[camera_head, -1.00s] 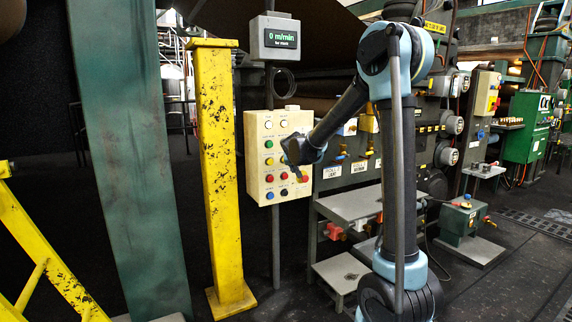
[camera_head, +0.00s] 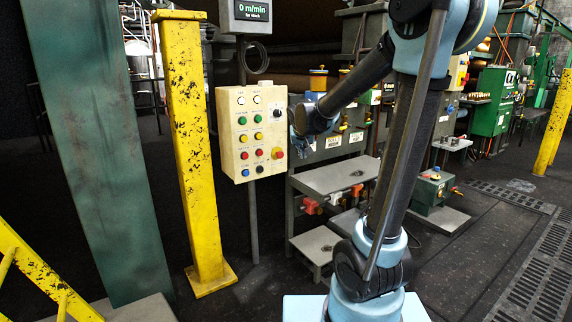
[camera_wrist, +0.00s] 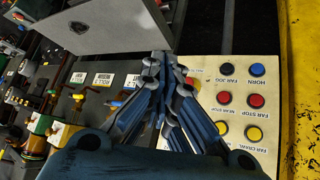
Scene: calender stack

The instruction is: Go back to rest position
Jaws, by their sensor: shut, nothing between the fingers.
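My gripper (camera_head: 294,114) is shut and empty at the right edge of the cream control panel (camera_head: 227,153). Its distance from the panel is hard to judge. In the wrist view my gripper (camera_wrist: 163,58) shows its blue fingers drawn together, covering part of the panel face (camera_wrist: 240,70). The panel carries two columns of coloured buttons, a dark selector knob (camera_head: 277,114) and a red stop button on yellow (camera_head: 278,153). My arm bends down from the upper right toward the panel.
A yellow post (camera_head: 190,150) and green beam (camera_head: 90,150) stand left. A grey display box (camera_head: 245,14) hangs above the panel. A grey bench (camera_head: 335,178) and labelled machinery (camera_head: 335,140) lie right of it. Open dark floor (camera_head: 470,255) extends at right.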

